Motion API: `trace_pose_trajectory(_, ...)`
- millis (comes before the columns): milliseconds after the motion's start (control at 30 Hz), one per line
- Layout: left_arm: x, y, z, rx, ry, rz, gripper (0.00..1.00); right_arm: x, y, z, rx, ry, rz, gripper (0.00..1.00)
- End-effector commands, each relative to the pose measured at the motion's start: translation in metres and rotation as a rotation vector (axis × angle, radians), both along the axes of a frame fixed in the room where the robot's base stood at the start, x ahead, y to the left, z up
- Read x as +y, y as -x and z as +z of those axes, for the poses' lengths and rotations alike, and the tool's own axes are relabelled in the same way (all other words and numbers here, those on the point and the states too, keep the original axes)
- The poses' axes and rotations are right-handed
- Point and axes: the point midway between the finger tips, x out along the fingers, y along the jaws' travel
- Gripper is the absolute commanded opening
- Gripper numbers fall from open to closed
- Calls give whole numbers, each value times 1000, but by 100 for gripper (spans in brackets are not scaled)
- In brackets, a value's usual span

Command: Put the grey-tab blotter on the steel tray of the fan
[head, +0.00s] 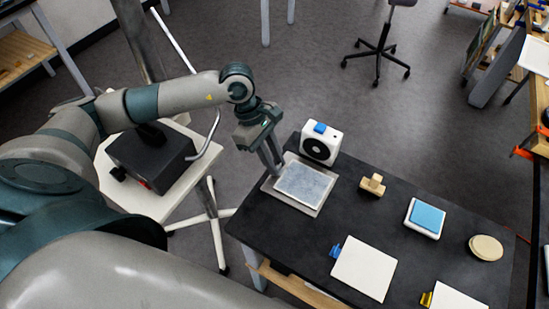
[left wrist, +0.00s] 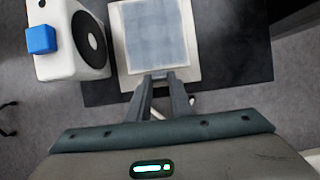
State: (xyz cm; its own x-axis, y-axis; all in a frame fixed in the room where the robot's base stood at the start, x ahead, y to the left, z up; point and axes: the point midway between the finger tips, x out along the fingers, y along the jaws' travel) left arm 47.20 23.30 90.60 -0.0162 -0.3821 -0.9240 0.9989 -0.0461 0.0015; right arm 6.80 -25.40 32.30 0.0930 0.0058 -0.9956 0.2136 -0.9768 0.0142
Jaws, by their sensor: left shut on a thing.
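The grey-tab blotter (head: 305,183) is a mottled pale grey sheet, seen over the steel tray (head: 273,186) in front of the fan (head: 321,143). The fan is a white box with a round black grille and a blue block on top. My left gripper (head: 273,168) is shut on the blotter's edge. In the left wrist view, the fingers (left wrist: 164,78) meet at the near edge of the blotter (left wrist: 152,35), and the pale tray (left wrist: 195,60) shows around it. They hide most of the tab. I cannot tell whether the blotter rests on the tray. My right gripper is out of view.
On the dark table are a small wooden block (head: 373,185), a blue pad in a white holder (head: 427,217), a round beige disc (head: 486,248), a blue-tab white sheet (head: 364,268) and a yellow-tab sheet (head: 453,299). A side stand holds a black box (head: 153,158).

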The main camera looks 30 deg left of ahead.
Motion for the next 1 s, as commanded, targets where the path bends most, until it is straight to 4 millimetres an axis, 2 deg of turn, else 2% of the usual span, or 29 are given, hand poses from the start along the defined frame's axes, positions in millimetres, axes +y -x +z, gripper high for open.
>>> trace_pose_trajectory(267, 0, 0, -3, -1, 0, 0, 0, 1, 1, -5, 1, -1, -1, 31)
trace_pose_trajectory(300, 0, 0, -2, -1, 0, 0, 24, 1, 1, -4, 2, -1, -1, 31)
trace_pose_trajectory(367, 0, 0, -1, 0, 0, 0, 38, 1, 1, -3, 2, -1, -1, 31)
trace_pose_trajectory(867, 1, -1, 3, -2, 0, 1, 38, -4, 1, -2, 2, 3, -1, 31)
trace_pose_trajectory(1000, 7, -2, 16, -4, 0, 1, 38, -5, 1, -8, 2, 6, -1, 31)
